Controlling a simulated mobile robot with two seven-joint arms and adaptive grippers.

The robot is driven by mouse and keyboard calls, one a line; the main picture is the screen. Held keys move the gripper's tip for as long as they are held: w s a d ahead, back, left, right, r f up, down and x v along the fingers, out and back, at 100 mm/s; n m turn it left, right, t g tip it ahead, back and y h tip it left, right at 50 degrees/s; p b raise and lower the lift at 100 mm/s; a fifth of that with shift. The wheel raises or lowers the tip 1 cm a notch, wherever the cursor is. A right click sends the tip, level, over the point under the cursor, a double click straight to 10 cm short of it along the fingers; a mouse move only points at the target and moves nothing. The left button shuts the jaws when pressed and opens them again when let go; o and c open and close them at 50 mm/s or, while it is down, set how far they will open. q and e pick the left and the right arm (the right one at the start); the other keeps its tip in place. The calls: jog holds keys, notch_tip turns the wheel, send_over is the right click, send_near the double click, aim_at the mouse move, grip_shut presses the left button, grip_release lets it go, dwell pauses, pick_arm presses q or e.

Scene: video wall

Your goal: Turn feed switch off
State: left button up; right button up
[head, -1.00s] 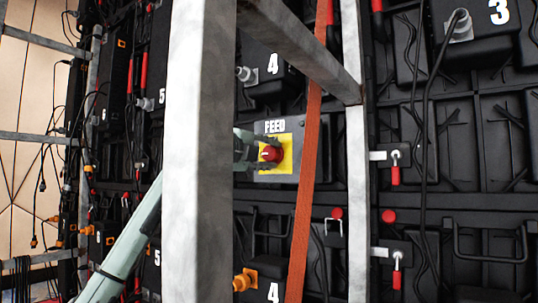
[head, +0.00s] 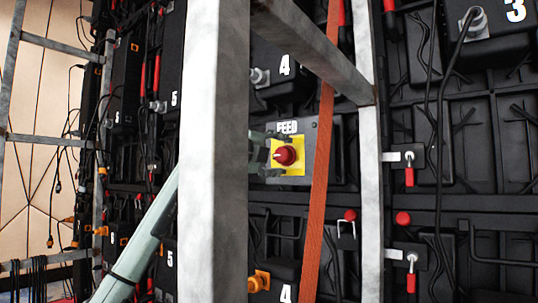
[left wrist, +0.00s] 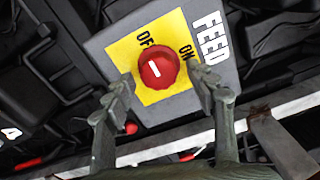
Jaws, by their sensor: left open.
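The feed switch is a red knob (head: 286,155) on a yellow plate (head: 302,167), fixed to a grey box labelled FEED. In the left wrist view the knob (left wrist: 159,67) carries a short white mark, with the words OFF and ON printed on the plate (left wrist: 122,52) above it. I cannot tell which word the mark points to. My left gripper (head: 262,150) is open and empty, just left of the knob in the head view and partly behind a metal post. In the left wrist view its fingertips (left wrist: 165,88) are spread below and either side of the knob, apart from it.
A thick metal post (head: 214,150) stands in front of my left arm. A diagonal metal beam (head: 315,52) and an orange strap (head: 318,150) pass close to the right of the switch. Black panels with hanging cables (head: 440,130) fill the wall.

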pick_arm(q)
jog(key=v, duration=1.1)
jog(key=shift+s, duration=0.15)
jog(key=shift+a, duration=0.1)
